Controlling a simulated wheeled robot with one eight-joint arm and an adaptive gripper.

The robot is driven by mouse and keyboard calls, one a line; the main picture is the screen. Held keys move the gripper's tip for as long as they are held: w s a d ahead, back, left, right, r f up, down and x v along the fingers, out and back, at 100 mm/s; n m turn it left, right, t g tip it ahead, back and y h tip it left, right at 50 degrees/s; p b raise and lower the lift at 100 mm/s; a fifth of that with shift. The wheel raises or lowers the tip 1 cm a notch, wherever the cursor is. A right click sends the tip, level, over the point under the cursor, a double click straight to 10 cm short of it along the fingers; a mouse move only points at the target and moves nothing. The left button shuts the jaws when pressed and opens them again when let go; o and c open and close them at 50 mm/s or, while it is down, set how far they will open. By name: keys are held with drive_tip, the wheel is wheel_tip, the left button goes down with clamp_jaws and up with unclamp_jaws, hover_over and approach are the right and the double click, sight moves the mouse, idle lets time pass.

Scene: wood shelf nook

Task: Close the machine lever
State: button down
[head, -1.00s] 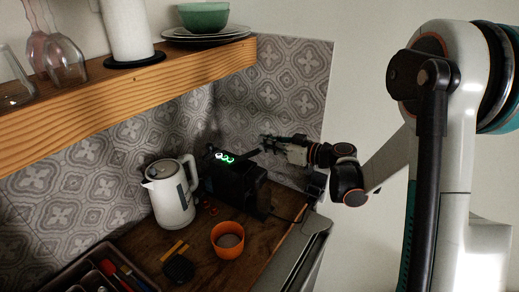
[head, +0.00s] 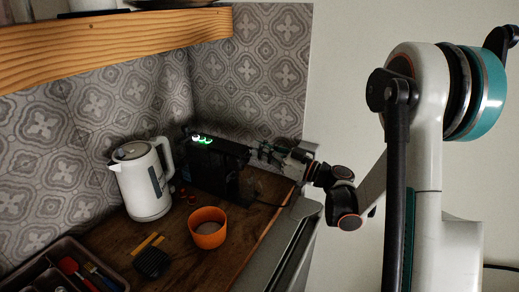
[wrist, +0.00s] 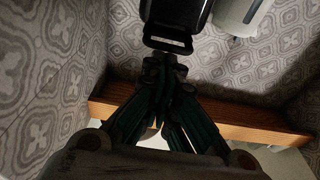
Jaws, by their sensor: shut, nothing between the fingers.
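The machine (head: 215,178) is a small black appliance with green lit buttons, standing on the wooden counter by the tiled wall. Its lever is hard to make out against the dark body in the head view. In the wrist view a black part with a loop-like end (wrist: 168,46) shows at the top, probably the lever. My gripper (head: 256,152) is at the upper right side of the machine. Its fingertips (wrist: 165,62) are together and empty, right at the loop-like end; I cannot tell whether they touch it.
A white kettle (head: 143,185) stands left of the machine. An orange cup (head: 208,236) is in front of it. A cutlery tray (head: 42,262) lies at the front left. A wooden shelf (head: 120,45) hangs above. The counter's right edge is close to the machine.

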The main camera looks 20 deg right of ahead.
drive_tip(key=shift+s+f, duration=0.1)
drive_tip(key=shift+f, duration=0.4)
drive_tip(key=shift+b, duration=0.3)
wheel_tip(320, 180, up, 5)
drive_tip(key=p, duration=0.3)
drive_tip(key=s+d+f, duration=0.6)
drive_tip(key=s+d, duration=0.1)
drive_tip(key=s+a+r+m+g+h+p, duration=0.1)
drive_tip(key=s+a+m+g+h, duration=0.2)
drive_tip(key=a, duration=0.5)
drive_tip(key=s+a+r+m+g+h, duration=0.2)
drive_tip(key=s+a+g+h, duration=0.2)
drive_tip(key=a, duration=0.4)
drive_tip(key=s+d+m+h, duration=0.2)
drive_tip(key=s+d+h, duration=0.1)
drive_tip(key=s, duration=0.5)
drive_tip(key=s+d+m+h, duration=0.2)
drive_tip(key=s+d, duration=0.3)
drive_tip(key=s, duration=0.4)
drive_tip(key=shift+s+d+h, duration=0.3)
drive_tip(key=shift+h, duration=0.6)
